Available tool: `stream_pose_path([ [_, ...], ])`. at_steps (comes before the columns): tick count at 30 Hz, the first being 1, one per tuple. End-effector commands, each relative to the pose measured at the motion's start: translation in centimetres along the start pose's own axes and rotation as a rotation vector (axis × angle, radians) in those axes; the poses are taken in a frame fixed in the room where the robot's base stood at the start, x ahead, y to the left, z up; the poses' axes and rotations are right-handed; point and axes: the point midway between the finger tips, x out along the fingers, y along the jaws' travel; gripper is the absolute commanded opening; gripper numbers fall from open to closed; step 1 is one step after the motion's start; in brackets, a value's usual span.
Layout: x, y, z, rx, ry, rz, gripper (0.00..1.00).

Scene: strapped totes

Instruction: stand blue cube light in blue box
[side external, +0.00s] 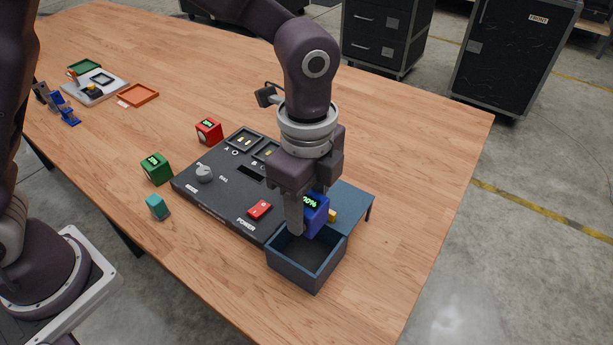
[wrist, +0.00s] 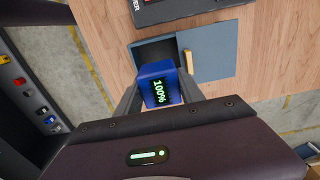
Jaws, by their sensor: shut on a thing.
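The blue cube light (side external: 315,214) has a green "100%" readout on one face, which also shows on the cube in the wrist view (wrist: 157,86). My gripper (side external: 305,215) is shut on the cube. It holds the cube over the rear part of the open blue box (side external: 296,279); I cannot tell whether the cube's bottom is below the rim. The box stands at the front of the table, and the part of its floor that shows is bare. In the wrist view the box (wrist: 152,50) is partly hidden behind the cube.
A blue-grey flat panel (side external: 352,204) with a yellow handle (side external: 333,215) adjoins the box. A black control panel (side external: 222,196) lies left of it. The table (side external: 400,140) is clear at right.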

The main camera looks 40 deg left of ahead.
Motion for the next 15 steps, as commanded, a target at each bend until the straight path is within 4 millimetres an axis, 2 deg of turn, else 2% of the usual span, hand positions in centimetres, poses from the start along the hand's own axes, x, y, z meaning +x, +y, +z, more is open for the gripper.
stream_pose_path([
  [1,1.1,0.1,0.0,0.001,-0.002,0.004,0.0],
  [3,2.0,0.1,0.0,0.001,-0.002,0.003,0.0],
  [15,6.5,0.0,0.1,0.001,-0.001,0.002,0.0],
])
